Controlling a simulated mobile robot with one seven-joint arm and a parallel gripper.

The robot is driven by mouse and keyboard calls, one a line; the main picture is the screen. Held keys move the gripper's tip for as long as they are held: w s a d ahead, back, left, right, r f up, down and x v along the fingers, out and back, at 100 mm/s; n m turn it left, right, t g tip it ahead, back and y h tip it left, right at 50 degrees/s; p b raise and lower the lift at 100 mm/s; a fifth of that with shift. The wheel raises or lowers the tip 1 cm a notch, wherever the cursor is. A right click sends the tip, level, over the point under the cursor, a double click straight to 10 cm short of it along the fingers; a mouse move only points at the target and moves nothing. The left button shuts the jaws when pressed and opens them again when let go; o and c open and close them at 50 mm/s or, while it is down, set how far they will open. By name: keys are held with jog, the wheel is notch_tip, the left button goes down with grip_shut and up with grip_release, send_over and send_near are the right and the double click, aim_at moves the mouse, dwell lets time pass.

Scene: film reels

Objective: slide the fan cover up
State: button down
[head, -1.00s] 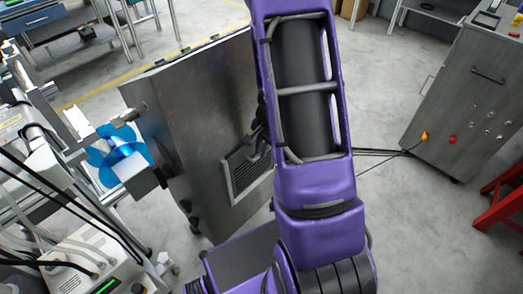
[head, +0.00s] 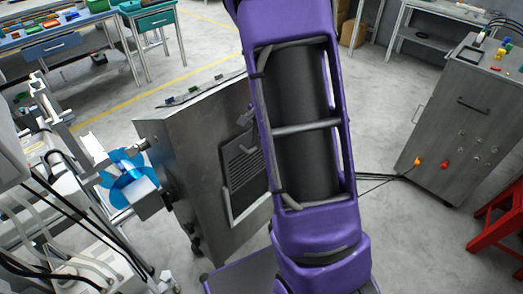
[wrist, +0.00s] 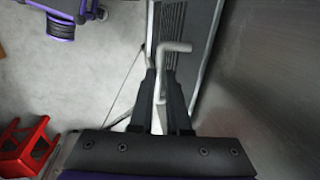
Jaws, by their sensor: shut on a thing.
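The fan cover (head: 241,160) is a dark slatted panel on the side of a grey metal cabinet (head: 190,150). It sits high in its pale frame (head: 246,208), and a plain strip shows below the slats. The slats also show in the wrist view (wrist: 172,22). A bent, light grey handle (wrist: 174,47) stands out at the cover there. My gripper (wrist: 161,84) is shut on this handle, with one dark finger on each side of it. In the head view my purple arm hides part of the cover's right side.
A blue fan-like part (head: 128,178) and cabled equipment stand left of the cabinet. A grey control cabinet (head: 462,120) and a red stool (head: 500,215) stand at the right. Between them lies open concrete floor, crossed by a black cable (head: 380,176).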

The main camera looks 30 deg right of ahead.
jog(key=shift+w+r, duration=0.1)
jog(key=shift+r, duration=0.25)
jog(key=c, duration=1.6)
grip_release()
jog(key=shift+r, duration=0.1)
jog(key=c, duration=0.9)
grip_release()
jog(key=s+r, duration=0.1)
jog(key=r, duration=0.4)
jog(key=s+r, duration=0.1)
jog(key=r, duration=0.5)
jog(key=s+d+r, duration=0.1)
jog(key=r, duration=0.5)
jog(key=shift+s+d+p, duration=0.1)
jog(key=shift+s+p, duration=0.1)
jog(key=shift+p, duration=0.2)
